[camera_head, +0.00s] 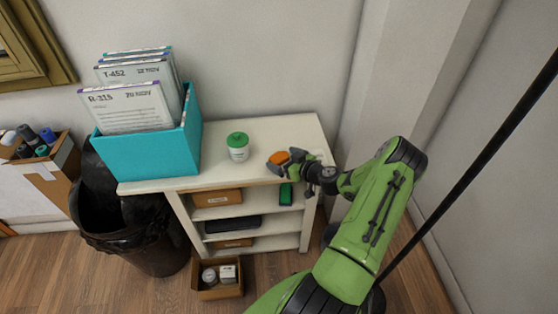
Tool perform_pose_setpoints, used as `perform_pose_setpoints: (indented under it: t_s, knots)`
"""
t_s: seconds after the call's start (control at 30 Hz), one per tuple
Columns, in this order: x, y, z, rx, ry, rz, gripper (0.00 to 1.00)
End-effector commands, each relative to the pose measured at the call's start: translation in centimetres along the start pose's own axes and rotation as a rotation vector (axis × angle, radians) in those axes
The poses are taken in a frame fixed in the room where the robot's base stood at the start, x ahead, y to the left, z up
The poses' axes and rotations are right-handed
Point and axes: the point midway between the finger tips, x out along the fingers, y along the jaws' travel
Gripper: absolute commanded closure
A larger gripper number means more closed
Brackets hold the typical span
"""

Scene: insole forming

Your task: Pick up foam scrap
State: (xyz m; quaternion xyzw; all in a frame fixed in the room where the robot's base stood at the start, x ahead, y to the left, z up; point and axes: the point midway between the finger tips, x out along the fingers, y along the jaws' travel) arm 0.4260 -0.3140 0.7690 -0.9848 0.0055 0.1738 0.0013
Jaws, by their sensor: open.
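My gripper (284,164) is over the right half of the white shelf's top, to the right of the white jar. It is open. A small orange piece (279,157) shows at the gripper's end. I cannot tell whether it is the foam scrap or part of the gripper, nor whether it touches the shelf top. No other thing in view can be clearly told as foam scrap. The gripper and wrist hide part of the shelf top at the right.
The white shelf (160,186) carries a teal box (150,152) of folders and a green-lidded jar (238,150). Its lower shelves hold boxes and a green item (286,194). A black-lined bin (150,250) stands left; a small carton (218,292) sits on the floor.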

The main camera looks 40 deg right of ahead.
Motion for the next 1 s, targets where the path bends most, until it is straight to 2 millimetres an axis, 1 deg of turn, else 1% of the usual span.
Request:
perform_pose_setpoints:
  t_s: [0.03, 0.1, 0.3, 0.47, 0.6, 0.63, 0.87, 0.97, 1.0]
  knots:
    - [0.8, 0.0, 0.1, -0.002, 0.001, -0.001, 0.00]
    - [1.3, 0.0, 0.0, -0.001, 0.000, -0.001, 0.00]
    - [1.3, 0.0, 0.0, 0.000, 0.000, 0.000, 0.00]
    - [1.3, 0.0, 0.0, 0.000, 0.000, 0.000, 0.24]
    - [1.3, 0.0, 0.0, 0.000, -0.001, 0.000, 0.46]
    - [1.3, 0.0, 0.0, 0.000, -0.001, 0.000, 0.49]
    - [1.3, 0.0, -0.1, -0.001, 0.000, 0.000, 0.49]
    - [0.9, 0.0, -1.1, -0.003, 0.000, 0.000, 0.49]
    - [0.7, 0.0, -1.9, -0.005, 0.000, 0.000, 0.49]
